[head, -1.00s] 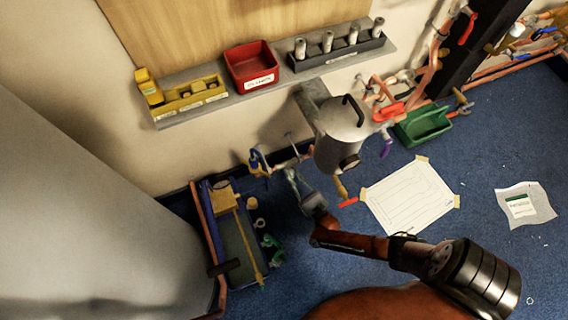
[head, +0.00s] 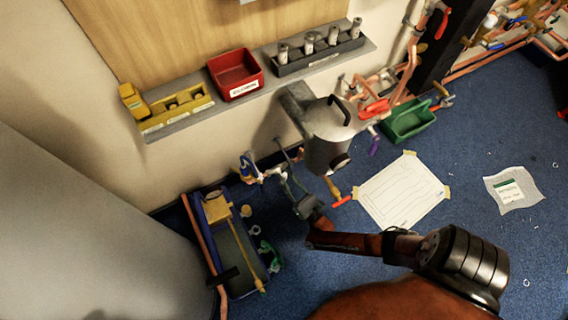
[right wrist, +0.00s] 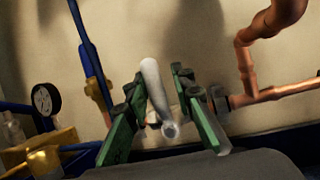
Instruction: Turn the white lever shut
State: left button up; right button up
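The white lever (right wrist: 156,88) stands between the two green-padded fingers of my right gripper (right wrist: 160,100) in the right wrist view, its rounded end towards the camera. The fingers are apart, with a visible gap on the lever's right; whether the left finger touches it I cannot tell. In the head view my right gripper (head: 288,180) reaches low towards the wall beside a small white piece (head: 272,173) on the pipework, below the grey canister. The valve body behind the lever is mostly hidden. My left gripper is not in view.
A copper pipe (right wrist: 247,70) rises right of the fingers; a gauge (right wrist: 46,99) and brass fittings stand left. The grey canister (head: 327,135) hangs close beside my gripper, with a red-handled valve (head: 340,201) below. A blue-sided cart (head: 232,250) stands left.

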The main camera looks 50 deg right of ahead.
jog(key=shift+o, duration=1.1)
jog(key=shift+a, duration=0.15)
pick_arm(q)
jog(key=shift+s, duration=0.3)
pick_arm(e)
jog(key=v, duration=1.2)
jog(key=shift+w+r, duration=0.1)
